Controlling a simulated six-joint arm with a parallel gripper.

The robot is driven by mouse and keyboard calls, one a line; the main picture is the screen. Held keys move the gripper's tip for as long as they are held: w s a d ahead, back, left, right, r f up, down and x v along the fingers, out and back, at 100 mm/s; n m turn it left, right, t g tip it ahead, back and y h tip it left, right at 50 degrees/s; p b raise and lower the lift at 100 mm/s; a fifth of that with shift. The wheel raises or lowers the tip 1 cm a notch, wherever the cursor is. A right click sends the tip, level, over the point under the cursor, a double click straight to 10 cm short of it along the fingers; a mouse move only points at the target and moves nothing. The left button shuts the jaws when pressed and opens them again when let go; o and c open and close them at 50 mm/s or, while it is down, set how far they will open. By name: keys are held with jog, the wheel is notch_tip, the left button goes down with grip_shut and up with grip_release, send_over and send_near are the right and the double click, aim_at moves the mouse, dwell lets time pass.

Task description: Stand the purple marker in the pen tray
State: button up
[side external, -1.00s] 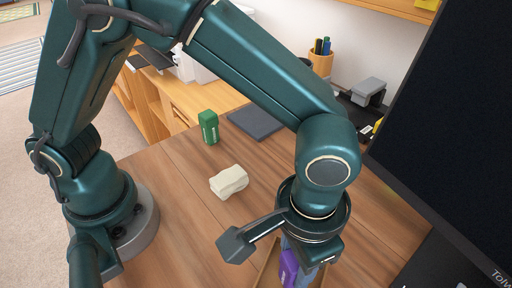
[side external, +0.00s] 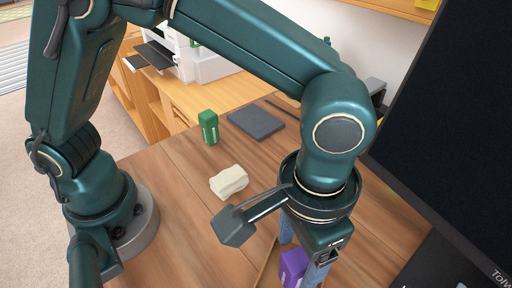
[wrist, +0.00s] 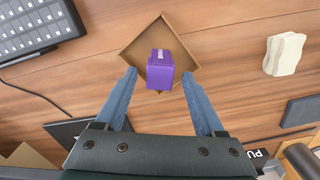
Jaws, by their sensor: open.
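The purple marker (wrist: 160,68) is a blocky purple piece with a pale label, in the wooden pen tray (wrist: 137,42). It looks upright, and its base is not clearly seen. In the side view the marker (side external: 292,267) shows below my gripper, and the tray (side external: 265,264) is partly cut off by the frame edge. My gripper (wrist: 159,74) is open, its two blue fingers apart on either side of the marker in the wrist view, with gaps to both. In the side view my gripper (side external: 300,256) is just above the tray, its lower finger partly covering the marker.
A large monitor (side external: 450,130) stands at right. A keyboard (wrist: 38,28) is near the tray. Desk left of the tray is clear.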

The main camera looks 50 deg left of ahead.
notch_tip(320, 180, up, 8)
jog(key=shift+f, duration=0.1)
jog(key=w+a+r+n+t+h, duration=0.15)
jog(key=a+r, duration=0.25)
jog(key=a, duration=0.8)
jog(key=s+a+f+n+t, duration=0.1)
jog(key=a+t, duration=0.1)
jog(key=a, duration=0.3)
jog(key=s+a+f+n+t+y, duration=0.1)
jog(key=s+a+f+t, duration=0.1)
jog(key=a, duration=0.3)
jog(key=shift+s, duration=0.3)
jog(key=shift+a+f+y, duration=0.1)
jog(key=shift+y, duration=0.15)
